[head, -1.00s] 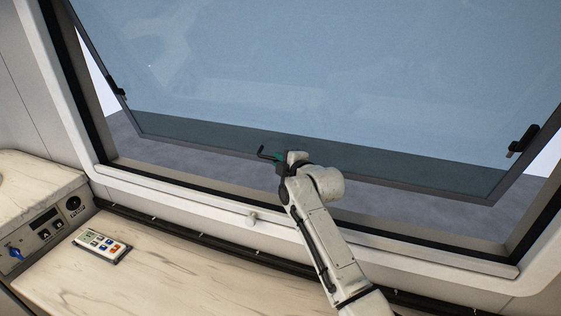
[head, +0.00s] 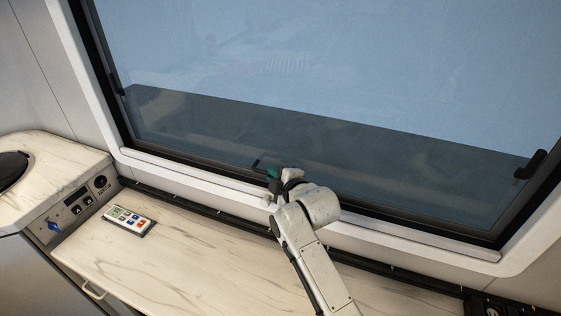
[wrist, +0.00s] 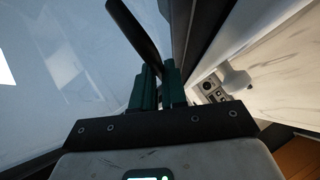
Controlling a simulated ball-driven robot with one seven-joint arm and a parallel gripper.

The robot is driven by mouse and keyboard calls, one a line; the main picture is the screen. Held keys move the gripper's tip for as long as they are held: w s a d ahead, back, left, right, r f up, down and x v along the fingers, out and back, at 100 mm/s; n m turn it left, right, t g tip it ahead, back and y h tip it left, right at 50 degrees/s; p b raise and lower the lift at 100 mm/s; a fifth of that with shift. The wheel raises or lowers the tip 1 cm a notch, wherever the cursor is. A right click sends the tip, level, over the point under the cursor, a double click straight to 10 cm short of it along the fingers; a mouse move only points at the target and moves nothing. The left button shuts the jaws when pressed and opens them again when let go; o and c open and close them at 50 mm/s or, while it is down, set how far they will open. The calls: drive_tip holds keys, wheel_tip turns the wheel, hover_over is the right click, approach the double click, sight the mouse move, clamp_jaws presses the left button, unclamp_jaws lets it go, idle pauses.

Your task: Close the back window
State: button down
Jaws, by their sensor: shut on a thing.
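The back window (head: 330,140) is a large tinted pane that lies nearly flush in its dark frame in the head view. A black handle (head: 258,164) sits at its bottom edge; in the wrist view it is a dark bar (wrist: 134,38) running up from the jaws. My gripper (head: 272,172) has green fingers (wrist: 158,88) and is shut on this handle. Black latches sit at the pane's left side (head: 121,91) and right side (head: 530,165). Whether the bottom edge fully touches the frame I cannot tell.
A marbled counter (head: 190,255) runs below the window, with a white remote (head: 128,220) on it. A control panel (head: 75,205) with switches and a socket stands at the left. The white window surround (head: 190,176) borders the opening, close under my gripper.

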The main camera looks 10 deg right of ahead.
drive_tip(key=shift+s+a+f, duration=0.1)
drive_tip(key=shift+s+a, duration=0.15)
drive_tip(key=c, duration=1.4)
unclamp_jaws()
drive_tip(key=shift+s+a, duration=0.15)
drive_tip(key=shift+s, duration=0.05)
drive_tip(key=shift+o, duration=1.2)
drive_tip(key=b+v, duration=0.1)
drive_tip(key=v, duration=1)
drive_tip(key=shift+w, duration=0.15)
